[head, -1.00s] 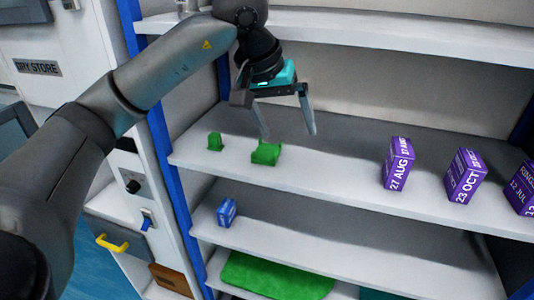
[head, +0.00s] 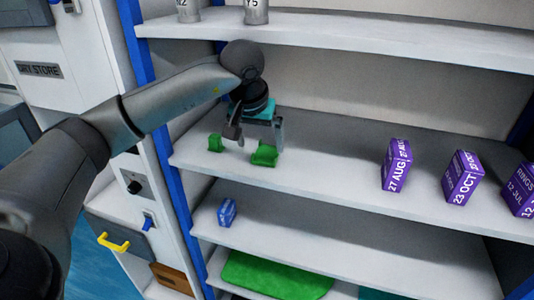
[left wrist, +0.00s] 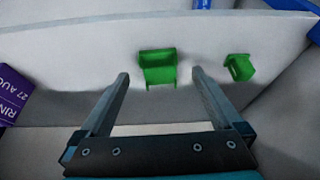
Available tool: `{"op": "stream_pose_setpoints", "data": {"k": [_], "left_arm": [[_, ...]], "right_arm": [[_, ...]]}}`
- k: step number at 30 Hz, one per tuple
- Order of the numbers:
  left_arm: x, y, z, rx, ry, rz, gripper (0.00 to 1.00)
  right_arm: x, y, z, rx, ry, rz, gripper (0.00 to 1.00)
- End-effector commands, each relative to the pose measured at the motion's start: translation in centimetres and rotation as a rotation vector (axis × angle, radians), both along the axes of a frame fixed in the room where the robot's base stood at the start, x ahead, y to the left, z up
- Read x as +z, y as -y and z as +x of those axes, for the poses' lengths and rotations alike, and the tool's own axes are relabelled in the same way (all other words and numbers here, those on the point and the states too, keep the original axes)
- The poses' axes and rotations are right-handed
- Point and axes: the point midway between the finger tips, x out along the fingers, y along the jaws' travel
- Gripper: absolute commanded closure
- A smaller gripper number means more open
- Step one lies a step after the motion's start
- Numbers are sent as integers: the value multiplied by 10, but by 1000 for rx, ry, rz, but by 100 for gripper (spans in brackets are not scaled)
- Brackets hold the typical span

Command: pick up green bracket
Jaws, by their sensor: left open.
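Two green brackets sit on the middle shelf. The larger green bracket (head: 264,155) is close to the front edge, and the smaller green bracket (head: 215,142) is to its left. In the left wrist view the larger bracket (left wrist: 158,67) lies beyond and between the open fingertips, and the smaller one (left wrist: 240,67) is off to the right. My left gripper (head: 259,143) is open and empty, its fingers low over the shelf by the larger bracket. I cannot tell whether they touch it. My right gripper is not in view.
Several purple boxes (head: 396,165) stand on the same shelf (head: 330,168) to the right. A blue box (head: 227,212) and a green mat (head: 275,277) are on lower shelves. The upper shelf (head: 350,38) overhangs. A blue post (head: 160,130) stands at the left.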

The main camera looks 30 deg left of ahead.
Motion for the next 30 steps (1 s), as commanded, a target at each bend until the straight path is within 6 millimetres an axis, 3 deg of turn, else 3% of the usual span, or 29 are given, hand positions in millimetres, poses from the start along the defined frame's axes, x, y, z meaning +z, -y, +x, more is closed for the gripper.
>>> {"op": "stream_pose_setpoints", "data": {"k": [10,19,30], "left_arm": [[-41,-1,15,0,-3,-1,0],[-46,-2,17,0,0,0,0],[-46,-2,17,0,0,-1,42]], "right_arm": [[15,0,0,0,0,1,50],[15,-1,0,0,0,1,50],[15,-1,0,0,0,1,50]]}}
